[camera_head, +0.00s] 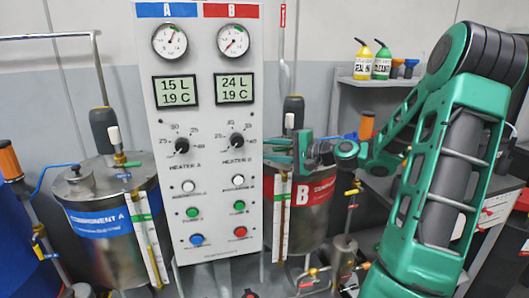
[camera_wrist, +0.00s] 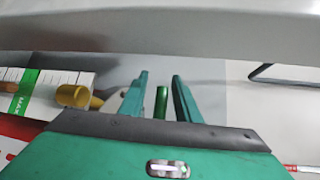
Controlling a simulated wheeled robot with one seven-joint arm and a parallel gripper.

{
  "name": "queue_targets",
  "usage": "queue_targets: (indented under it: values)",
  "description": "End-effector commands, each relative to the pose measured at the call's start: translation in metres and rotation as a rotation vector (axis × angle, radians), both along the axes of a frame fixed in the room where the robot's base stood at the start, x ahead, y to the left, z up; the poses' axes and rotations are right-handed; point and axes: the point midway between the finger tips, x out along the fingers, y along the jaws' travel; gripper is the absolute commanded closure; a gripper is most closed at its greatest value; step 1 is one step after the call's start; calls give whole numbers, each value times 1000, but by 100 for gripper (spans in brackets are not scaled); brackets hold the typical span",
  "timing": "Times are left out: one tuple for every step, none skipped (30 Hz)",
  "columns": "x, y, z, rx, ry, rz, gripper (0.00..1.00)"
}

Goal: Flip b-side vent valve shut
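Tank B (camera_head: 312,222), a metal drum with a red band, stands partly behind the control panel. My gripper (camera_head: 285,150) is over the top of tank B, beside the panel's right edge. In the wrist view, my gripper (camera_wrist: 158,82) has its two green fingers apart. A slim green bar (camera_wrist: 162,104), which looks like the B vent valve's handle, shows between them, with a gap on each side. A yellow round fitting (camera_wrist: 73,96) is left of the fingers. In the head view, the gripper hides the valve, so its position cannot be told.
The control panel (camera_head: 208,120) stands close left of the gripper. Tank A (camera_head: 105,240), with a green-handled valve (camera_head: 127,165) on top, is at left. A sight gauge (camera_head: 282,225) fronts tank B. A shelf (camera_head: 375,82) with bottles is behind.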

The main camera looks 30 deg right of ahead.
Motion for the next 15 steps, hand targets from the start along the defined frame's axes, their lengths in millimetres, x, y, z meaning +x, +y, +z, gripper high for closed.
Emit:
queue_targets:
  values:
    - [-6, -5, 0, -2, 2, -5, 70]
    - [-10, -7, 1, -2, 2, -6, 70]
    - [-17, -10, 3, -2, 1, -6, 70]
    - [-22, -13, 3, -2, 2, -6, 70]
    - [-27, -16, 4, -1, 2, -6, 70]
    - [-33, -19, 5, -1, 3, -7, 70]
    - [-39, -22, 6, -1, 2, -6, 70]
    - [-44, -25, 7, -1, 3, -7, 70]
    - [-50, -28, 8, -2, 3, -6, 70]
    - [-54, -30, 9, -1, 2, -6, 70]
    - [-59, -33, 9, -2, 3, -6, 70]
    - [-64, -35, 10, -1, 2, -5, 70]
    - [-68, -37, 11, -1, 2, -5, 70]
    - [-71, -39, 11, -1, 3, -5, 70]
    - [-75, -41, 12, -1, 3, -4, 70]
